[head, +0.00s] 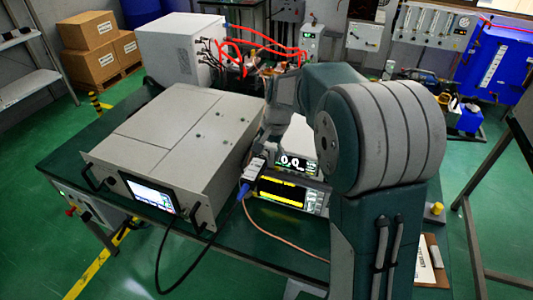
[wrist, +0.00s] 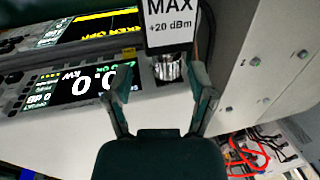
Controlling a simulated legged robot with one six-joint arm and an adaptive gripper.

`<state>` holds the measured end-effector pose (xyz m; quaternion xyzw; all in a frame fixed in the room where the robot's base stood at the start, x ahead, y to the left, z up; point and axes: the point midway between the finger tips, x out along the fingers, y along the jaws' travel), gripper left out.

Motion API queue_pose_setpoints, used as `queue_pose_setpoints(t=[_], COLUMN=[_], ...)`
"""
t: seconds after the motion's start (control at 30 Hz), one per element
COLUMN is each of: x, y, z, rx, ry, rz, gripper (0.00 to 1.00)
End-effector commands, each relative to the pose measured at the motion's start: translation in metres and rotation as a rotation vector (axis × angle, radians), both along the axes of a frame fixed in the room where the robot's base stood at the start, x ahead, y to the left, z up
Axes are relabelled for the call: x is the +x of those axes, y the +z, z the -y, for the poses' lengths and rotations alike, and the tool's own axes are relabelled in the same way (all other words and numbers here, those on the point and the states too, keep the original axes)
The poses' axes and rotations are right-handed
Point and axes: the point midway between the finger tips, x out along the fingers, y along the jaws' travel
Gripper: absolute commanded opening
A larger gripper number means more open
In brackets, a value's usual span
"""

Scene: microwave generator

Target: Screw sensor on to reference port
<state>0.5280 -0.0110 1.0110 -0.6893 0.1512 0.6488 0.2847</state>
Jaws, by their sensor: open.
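The sensor (head: 253,168) is a dark box with a white label and a blue cable end, in front of the instruments. In the wrist view its label (wrist: 170,22) reads "MAX +20 dBm", and a shiny metal connector (wrist: 168,68) shows at its lower end. My gripper (wrist: 160,82) is open, its fingers on either side of the connector with gaps visible. The meter (head: 297,162) with the "0.0" display also shows in the wrist view (wrist: 80,86). The reference port is not distinguishable; I cannot tell whether the connector touches it.
A large grey cabinet (head: 170,140) stands close to the left of the sensor. An instrument with a yellow-lined display (head: 284,193) sits below the meter. A tan cable (head: 262,228) and a black cable (head: 160,255) hang at the table front. Red cables (head: 262,50) lie behind.

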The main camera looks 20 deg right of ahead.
Motion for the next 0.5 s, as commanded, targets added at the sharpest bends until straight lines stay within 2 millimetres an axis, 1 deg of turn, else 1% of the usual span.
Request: queue_pose_setpoints(t=[0.1,0.37,0.4,0.43,0.47,0.5], x=[0.0004,0.0008,0.0008,0.0008,0.0008,0.0008], y=[-0.0083,-0.0097,-0.0097,-0.0097,-0.0096,-0.0096], z=[-0.0033,-0.0023,-0.0018,-0.0014,-0.0009,-0.0005], rx=[-0.001,0.0,0.0,0.001,0.001,0.001], ry=[0.001,0.001,0.001,0.001,0.0,0.0], rz=[-0.002,0.0,-0.001,0.0,0.0,0.0], gripper=[0.71,0.71,0.62,0.49,0.36,0.18])
